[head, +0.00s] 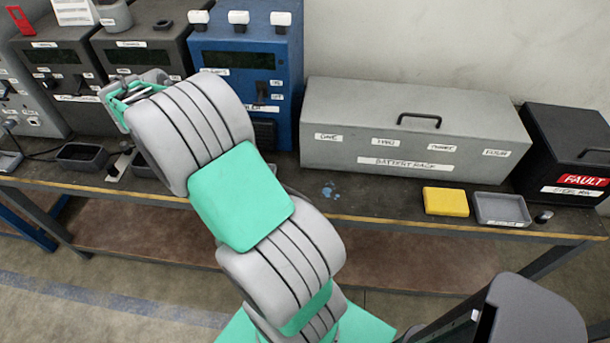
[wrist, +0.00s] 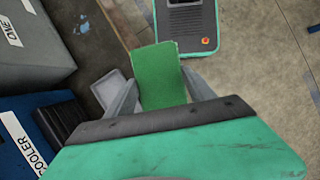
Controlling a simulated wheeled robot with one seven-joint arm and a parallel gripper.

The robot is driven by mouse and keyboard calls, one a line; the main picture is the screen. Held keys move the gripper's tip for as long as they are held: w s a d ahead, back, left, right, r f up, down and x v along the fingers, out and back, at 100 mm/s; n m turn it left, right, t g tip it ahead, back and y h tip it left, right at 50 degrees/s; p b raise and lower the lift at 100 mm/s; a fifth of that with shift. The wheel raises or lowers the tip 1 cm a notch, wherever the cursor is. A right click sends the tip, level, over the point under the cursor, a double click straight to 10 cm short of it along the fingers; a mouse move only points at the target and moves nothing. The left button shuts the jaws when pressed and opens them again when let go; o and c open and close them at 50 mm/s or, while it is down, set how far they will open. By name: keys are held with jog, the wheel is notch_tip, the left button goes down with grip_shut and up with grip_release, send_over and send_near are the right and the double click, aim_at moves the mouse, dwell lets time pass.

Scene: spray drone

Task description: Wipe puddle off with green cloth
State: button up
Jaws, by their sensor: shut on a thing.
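The green cloth (wrist: 158,72) is between the two fingers of my gripper (wrist: 160,88) in the wrist view, and the gripper is shut on it. In the head view my arm reaches to the back left, and its wrist end is at the upper left; the fingertips and cloth cannot be made out there. The puddle (head: 330,190) is a small blue splash on the dark bench top, in front of the grey battery rack. It also shows in the wrist view (wrist: 88,22), up and left of the cloth. The cloth is apart from the puddle.
The grey battery rack (head: 400,125) and blue machine (head: 250,65) stand along the back of the bench (head: 375,205). A yellow block (head: 446,201), a grey tray (head: 501,209) and a black fault box (head: 572,150) are at right. Bench around the puddle is clear.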

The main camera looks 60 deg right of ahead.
jog(key=s+d+f+n, duration=0.1)
jog(key=s+d+f, duration=0.1)
jog(key=s+d, duration=0.4)
jog(key=s+d+f+n, duration=0.1)
jog(key=s+d+f, duration=0.25)
jog(key=d, duration=0.55)
jog(key=n+h, duration=0.1)
jog(key=n, duration=0.1)
send_over(340, 203)
jog(key=w, duration=0.1)
notch_tip(340, 203, down, 3)
jog(key=shift+t, duration=0.3)
jog(key=f+b, duration=0.3)
jog(key=b, duration=0.1)
jog(key=f+b, duration=0.2)
jog(key=shift+w+a+f+b, duration=0.25)
jog(key=shift+a+f+b, duration=0.1)
jog(key=shift+b, duration=0.05)
jog(key=shift+f, duration=0.9)
